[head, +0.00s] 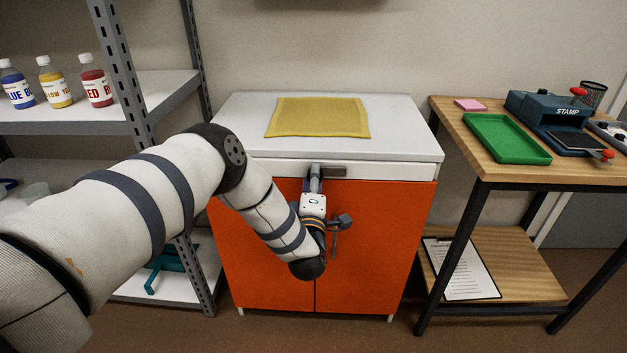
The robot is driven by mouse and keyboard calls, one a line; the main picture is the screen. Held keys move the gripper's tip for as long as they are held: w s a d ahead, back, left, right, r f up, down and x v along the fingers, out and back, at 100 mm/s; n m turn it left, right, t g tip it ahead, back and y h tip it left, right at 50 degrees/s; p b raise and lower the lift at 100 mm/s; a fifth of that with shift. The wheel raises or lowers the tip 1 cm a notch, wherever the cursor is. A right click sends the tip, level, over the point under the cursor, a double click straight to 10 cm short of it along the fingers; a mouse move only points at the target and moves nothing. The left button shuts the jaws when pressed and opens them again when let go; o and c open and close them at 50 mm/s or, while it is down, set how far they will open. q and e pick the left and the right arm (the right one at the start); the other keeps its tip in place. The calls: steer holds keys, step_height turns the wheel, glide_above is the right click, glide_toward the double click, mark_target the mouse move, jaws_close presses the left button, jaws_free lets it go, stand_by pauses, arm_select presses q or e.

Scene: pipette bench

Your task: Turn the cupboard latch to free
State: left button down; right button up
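The cupboard (377,240) has two orange doors under a white top and stands in the middle of the head view. A grey metal piece (335,171), perhaps the latch, sits on the pale strip above the doors. My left gripper (315,178) points up at this strip, and its fingers overlap the left end of the metal piece. I cannot tell whether they touch or grip it. A grey vertical handle (334,246) shows on the doors, partly hidden by my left wrist. The doors look closed. My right gripper is not in view.
A yellow cloth (318,117) lies on the cupboard top. A grey shelf (60,128) with several bottles stands at the left. A wooden table (500,172) at the right bears a green tray (507,140) and a stamp device (553,115). A clipboard (461,270) lies on its lower shelf.

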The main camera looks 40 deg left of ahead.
arm_select(q)
steer(key=c, duration=1.2)
jaws_free()
steer(key=shift+d, duration=0.1)
steer(key=v, duration=1.2)
